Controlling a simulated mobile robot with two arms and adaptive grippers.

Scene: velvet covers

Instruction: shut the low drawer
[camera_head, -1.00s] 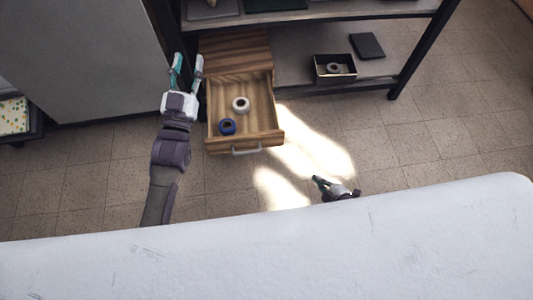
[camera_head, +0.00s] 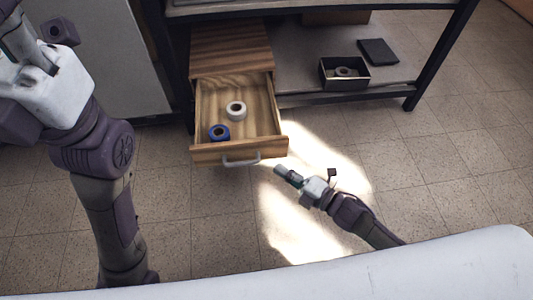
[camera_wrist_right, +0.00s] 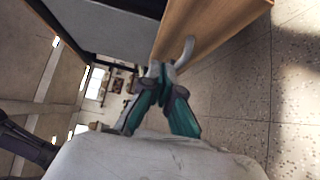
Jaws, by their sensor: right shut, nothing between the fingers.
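The low wooden drawer (camera_head: 274,118) stands pulled out of its wooden cabinet (camera_head: 230,48) under the shelf. Its curved grey handle (camera_head: 241,161) is on the front panel. My right gripper (camera_head: 281,171) is shut and empty, low before the drawer's right front corner. In the right wrist view its fingertips (camera_wrist_right: 160,70) are close to the handle (camera_wrist_right: 185,52) and the wooden front (camera_wrist_right: 215,25); I cannot tell whether they touch. My left arm fills the left side; its fingertips are out of frame.
A dark shelf frame (camera_head: 425,62) stands right of the drawer, with an open box (camera_head: 345,74) and a dark flat item (camera_head: 378,51) on its low board. A white surface (camera_head: 400,278) crosses the bottom. The tiled floor before the drawer is clear.

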